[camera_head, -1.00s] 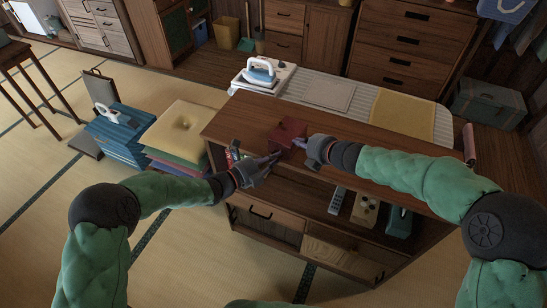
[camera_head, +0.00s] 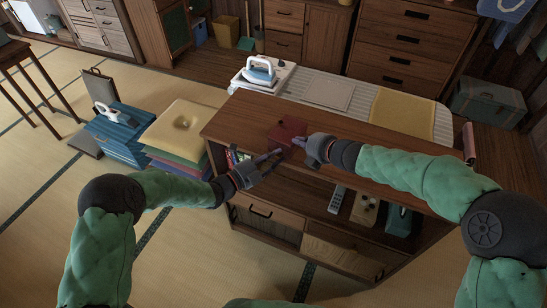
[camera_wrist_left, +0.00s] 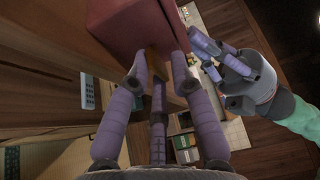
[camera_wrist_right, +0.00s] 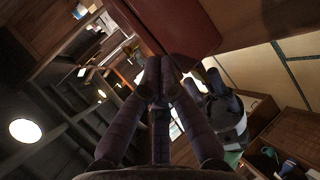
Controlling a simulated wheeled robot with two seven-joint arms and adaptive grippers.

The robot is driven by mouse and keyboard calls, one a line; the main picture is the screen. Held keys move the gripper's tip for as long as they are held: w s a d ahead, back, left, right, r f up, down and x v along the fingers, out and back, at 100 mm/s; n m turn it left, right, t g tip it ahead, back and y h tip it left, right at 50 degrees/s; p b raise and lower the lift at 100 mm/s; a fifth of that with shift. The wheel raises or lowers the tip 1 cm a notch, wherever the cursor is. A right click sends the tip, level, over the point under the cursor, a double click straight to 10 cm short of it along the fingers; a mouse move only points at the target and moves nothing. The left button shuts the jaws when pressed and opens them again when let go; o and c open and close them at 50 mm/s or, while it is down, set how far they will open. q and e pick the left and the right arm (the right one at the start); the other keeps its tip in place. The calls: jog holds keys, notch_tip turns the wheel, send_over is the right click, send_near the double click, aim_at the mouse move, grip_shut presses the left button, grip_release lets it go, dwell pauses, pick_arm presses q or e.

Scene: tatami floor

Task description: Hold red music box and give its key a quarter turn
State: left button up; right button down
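The red music box (camera_head: 287,132) sits at the front edge of the brown cabinet top (camera_head: 350,142). It fills the top of the left wrist view (camera_wrist_left: 125,25) and shows in the right wrist view (camera_wrist_right: 180,25). My left gripper (camera_head: 279,154) is low in front of the box. Its fingers (camera_wrist_left: 159,65) are apart, just under the box, with a small yellowish part (camera_wrist_left: 152,58) between them; I cannot tell if this is the key or if they touch it. My right gripper (camera_head: 301,141) is at the box's right side. Its fingertips (camera_wrist_right: 160,65) are close together, apparently empty, near the box's edge.
The cabinet's open shelf holds a grey remote (camera_head: 337,200) and other small items. An iron (camera_head: 259,71) stands behind the cabinet. The cabinet top right of my right forearm is clear.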

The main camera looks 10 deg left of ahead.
pick_arm(q)
jog(key=shift+w+a, duration=0.1)
jog(key=shift+a, duration=0.05)
jog(key=v, duration=1.2)
jog(key=shift+s, duration=0.3)
jog(key=shift+r, duration=0.1)
jog(key=w+d+m+y, duration=0.1)
jog(key=w+d+m, duration=0.1)
jog(key=w+d, duration=0.6)
jog(key=shift+w+d, duration=0.25)
jog(key=shift+w, duration=0.2)
jog(key=shift+r, duration=0.1)
grip_shut()
